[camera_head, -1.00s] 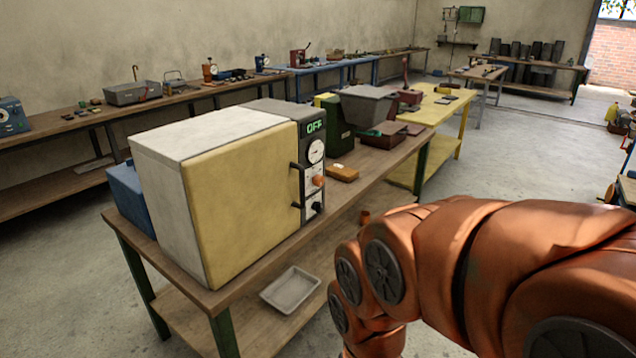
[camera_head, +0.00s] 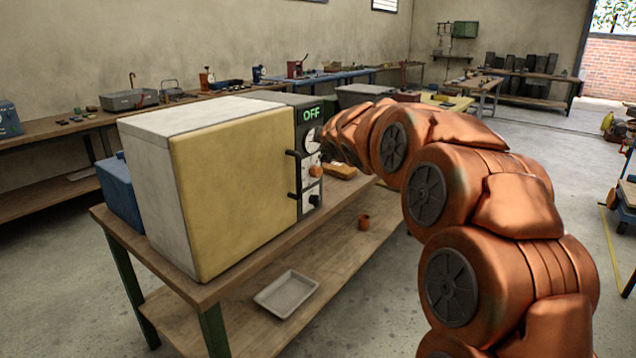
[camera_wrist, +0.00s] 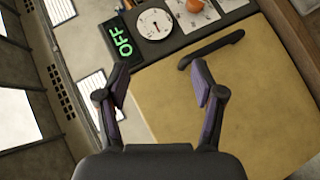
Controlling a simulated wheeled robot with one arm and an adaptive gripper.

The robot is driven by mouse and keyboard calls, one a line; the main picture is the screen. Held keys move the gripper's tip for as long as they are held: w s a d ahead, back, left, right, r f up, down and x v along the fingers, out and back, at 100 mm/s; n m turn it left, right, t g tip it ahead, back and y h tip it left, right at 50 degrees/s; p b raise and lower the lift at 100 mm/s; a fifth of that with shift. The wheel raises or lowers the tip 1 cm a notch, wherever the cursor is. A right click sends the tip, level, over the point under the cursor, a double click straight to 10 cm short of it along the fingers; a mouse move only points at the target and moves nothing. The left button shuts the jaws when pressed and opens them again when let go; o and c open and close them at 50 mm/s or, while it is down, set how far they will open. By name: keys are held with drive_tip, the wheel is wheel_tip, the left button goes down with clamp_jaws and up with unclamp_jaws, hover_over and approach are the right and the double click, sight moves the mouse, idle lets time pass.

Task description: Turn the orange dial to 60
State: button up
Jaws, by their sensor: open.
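The orange dial (camera_head: 316,171) sits on the dark control panel at the right of a white oven with a yellow door (camera_head: 235,190). It also shows at the top edge of the wrist view (camera_wrist: 194,5), partly cut off. Above it on the panel are a round white gauge (camera_wrist: 155,24) and a green display reading OFF (camera_wrist: 123,41). My gripper (camera_wrist: 158,88) is open and empty in the wrist view, its fingertips apart in front of the door and panel edge, not touching the dial. In the head view my arm reaches toward the panel and the gripper itself is hidden.
A black door handle (camera_head: 294,174) stands out left of the dial, and a black knob (camera_head: 314,200) is below it. A grey tray (camera_head: 287,293) and a small cup (camera_head: 364,222) rest on the lower shelf.

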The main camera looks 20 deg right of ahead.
sight(319, 173)
drive_tip(key=w+d+r+n+t+y+b, duration=0.45)
drive_tip(key=w+d+n+t+b, duration=0.2)
drive_tip(key=w+n, duration=0.6)
drive_tip(key=d+f+n+g+y+b, duration=0.2)
drive_tip(key=f+n+y+b, duration=0.15)
drive_tip(key=f+n, duration=0.7)
drive_tip(key=d+f+n+g+y+b, duration=0.1)
drive_tip(key=f+n+g+y+b, duration=0.3)
drive_tip(key=f+n, duration=0.65)
drive_tip(key=shift+m+t+y, duration=0.3)
drive_tip(key=shift+m+t, duration=0.15)
drive_tip(key=shift+t, duration=0.4)
drive_tip(key=shift+p+x, duration=1.65)
drive_tip(key=shift+x, duration=1.1)
drive_tip(key=shift+w+a+f+p, duration=0.15)
drive_tip(key=shift+w+a+p, duration=0.05)
drive_tip(key=shift+w+p, duration=0.35)
drive_tip(key=shift+w+a+f+p, duration=0.1)
drive_tip(key=shift+w+a+p, duration=0.15)
drive_tip(key=shift+w+p, duration=0.25)
